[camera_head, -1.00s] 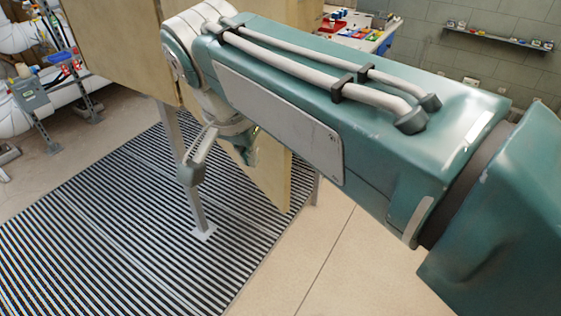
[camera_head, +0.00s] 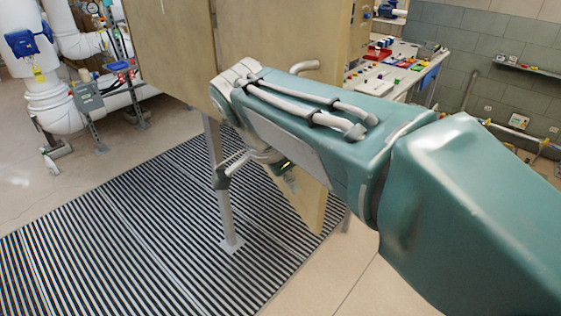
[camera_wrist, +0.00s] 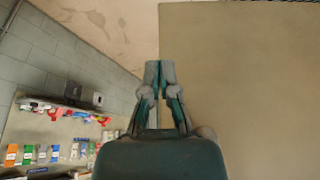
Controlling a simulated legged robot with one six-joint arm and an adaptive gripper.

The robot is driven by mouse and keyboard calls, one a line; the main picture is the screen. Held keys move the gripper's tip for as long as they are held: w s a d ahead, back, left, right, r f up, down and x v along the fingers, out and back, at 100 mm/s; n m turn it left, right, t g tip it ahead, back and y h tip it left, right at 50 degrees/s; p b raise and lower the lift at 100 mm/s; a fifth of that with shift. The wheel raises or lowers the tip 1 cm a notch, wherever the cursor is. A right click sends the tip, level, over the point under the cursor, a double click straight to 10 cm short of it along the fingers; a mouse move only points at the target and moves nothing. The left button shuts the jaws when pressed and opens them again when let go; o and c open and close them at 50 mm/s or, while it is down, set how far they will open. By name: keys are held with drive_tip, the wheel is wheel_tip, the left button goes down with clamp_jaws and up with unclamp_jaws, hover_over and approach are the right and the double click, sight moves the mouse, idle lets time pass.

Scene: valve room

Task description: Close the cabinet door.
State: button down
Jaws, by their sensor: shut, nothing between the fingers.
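The wooden cabinet (camera_head: 165,45) stands on grey metal legs at the upper left of the head view. A tan panel (camera_head: 262,40), which looks like its door standing open, runs behind my arm, and its lower corner shows below. The arm hides the middle of this panel. In the wrist view a plain tan surface (camera_wrist: 245,70), likely the door, fills the right side. My gripper (camera_wrist: 158,68) is shut and empty, its tips together in front of this surface's left edge. Whether it touches the panel cannot be told. The arm hides most of the gripper in the head view.
A striped floor grating (camera_head: 130,240) lies under the cabinet. White pipes (camera_head: 62,110) stand at the left. A bench with coloured parts (camera_head: 395,65) is behind the panel at the right. The tan floor (camera_head: 345,265) below my arm is clear.

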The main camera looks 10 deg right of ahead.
sight(320, 194)
drive_tip(key=shift+w+d+f, duration=0.15)
drive_tip(key=shift+w+d, duration=0.05)
drive_tip(key=shift+d, duration=0.5)
drive_tip(key=shift+w+d+f, duration=0.15)
drive_tip(key=shift+d, duration=0.6)
drive_tip(key=shift+w+d+f, duration=0.15)
drive_tip(key=shift+w+d, duration=0.05)
drive_tip(key=shift+d, duration=0.5)
